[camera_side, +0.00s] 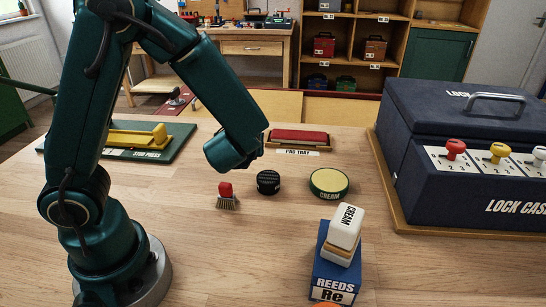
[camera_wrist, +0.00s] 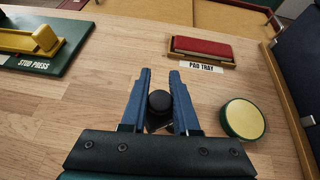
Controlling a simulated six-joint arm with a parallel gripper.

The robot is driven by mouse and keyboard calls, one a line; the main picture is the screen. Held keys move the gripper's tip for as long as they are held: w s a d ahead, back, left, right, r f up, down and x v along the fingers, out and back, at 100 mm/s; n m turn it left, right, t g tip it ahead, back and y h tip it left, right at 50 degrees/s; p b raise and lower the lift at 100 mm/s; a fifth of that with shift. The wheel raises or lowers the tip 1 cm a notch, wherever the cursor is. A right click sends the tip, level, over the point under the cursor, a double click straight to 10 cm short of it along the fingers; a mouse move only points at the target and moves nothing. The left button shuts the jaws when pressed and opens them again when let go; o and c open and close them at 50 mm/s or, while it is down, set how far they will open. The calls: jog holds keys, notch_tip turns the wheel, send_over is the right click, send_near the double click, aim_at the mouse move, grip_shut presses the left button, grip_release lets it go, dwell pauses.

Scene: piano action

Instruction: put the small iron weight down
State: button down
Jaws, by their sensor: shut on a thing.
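The weight sits between the fingers, over the wooden tabletop. A dark shape partly shows just below it in that picture; I cannot tell whether the two touch. In the side view my arm's end hides the fingers and the held weight, so its height above the table is unclear.
A black round tin (camera_side: 268,182), a red-handled brush (camera_side: 227,198) and a cream-topped tin (camera_side: 328,182) stand near my gripper. The pad tray (camera_side: 297,139) is behind. A blue reeds box (camera_side: 336,276) bears a cream block (camera_side: 345,230). The lock case (camera_side: 450,150) stands right.

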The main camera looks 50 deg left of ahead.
jog(key=s+a+n+g+y, duration=0.2)
jog(key=s+a+n+g, duration=1)
jog(key=s+a, duration=0.65)
jog(key=w+d+f, duration=0.1)
jog(key=w+f, duration=0.1)
jog(key=w, duration=0.1)
jog(key=w+d+f, duration=0.1)
jog(key=w+f, duration=0.1)
jog(key=w, duration=0.2)
jog(key=w+d+f, duration=0.1)
jog(key=w+f, duration=0.1)
jog(key=w, duration=0.1)
jog(key=shift+w+d+f, duration=0.1)
jog(key=shift+w+d, duration=0.15)
jog(key=shift+d, duration=0.05)
jog(key=shift+f, duration=2.05)
jog(key=shift+f, duration=0.15)
jog(key=c, duration=0.7)
grip_release()
jog(key=shift+o, duration=0.2)
